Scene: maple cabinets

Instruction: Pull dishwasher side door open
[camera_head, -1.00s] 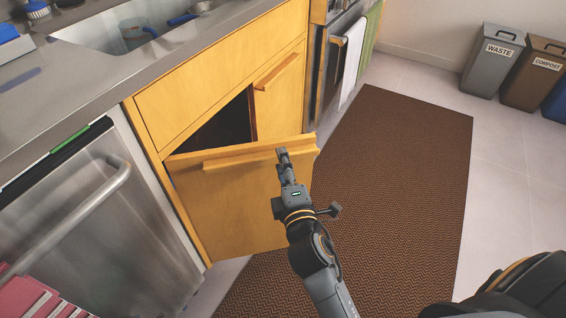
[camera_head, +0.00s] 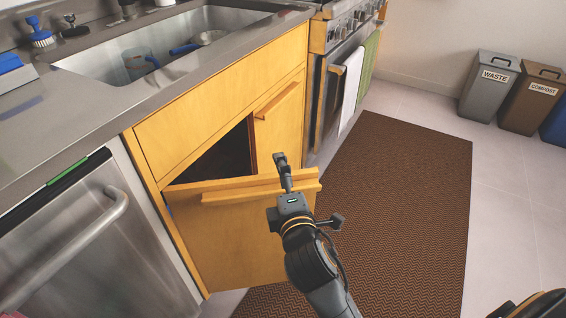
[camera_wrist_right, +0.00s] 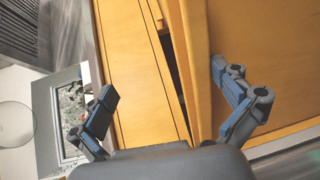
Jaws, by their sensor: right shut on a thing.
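The dishwasher-side cabinet door (camera_head: 238,240) is the maple door under the sink, next to the dishwasher (camera_head: 112,250). It stands part way open, with a dark gap behind its top edge. Its wooden handle (camera_head: 232,193) runs along the top. My right gripper (camera_head: 281,161) is at the door's top edge near its free end. In the wrist view, the right gripper (camera_wrist_right: 170,100) has its fingers well apart, with the door's edge (camera_wrist_right: 196,60) between them. It is shut on the door, though the exact contact is hard to see. My left gripper is out of view.
A second maple door with a handle (camera_head: 276,100) is beside the gap. The sink counter (camera_head: 150,95) is above, and an oven (camera_head: 335,85) with towels is farther back. A brown mat (camera_head: 400,200) covers the floor at right. Bins (camera_head: 489,85) stand at the far wall.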

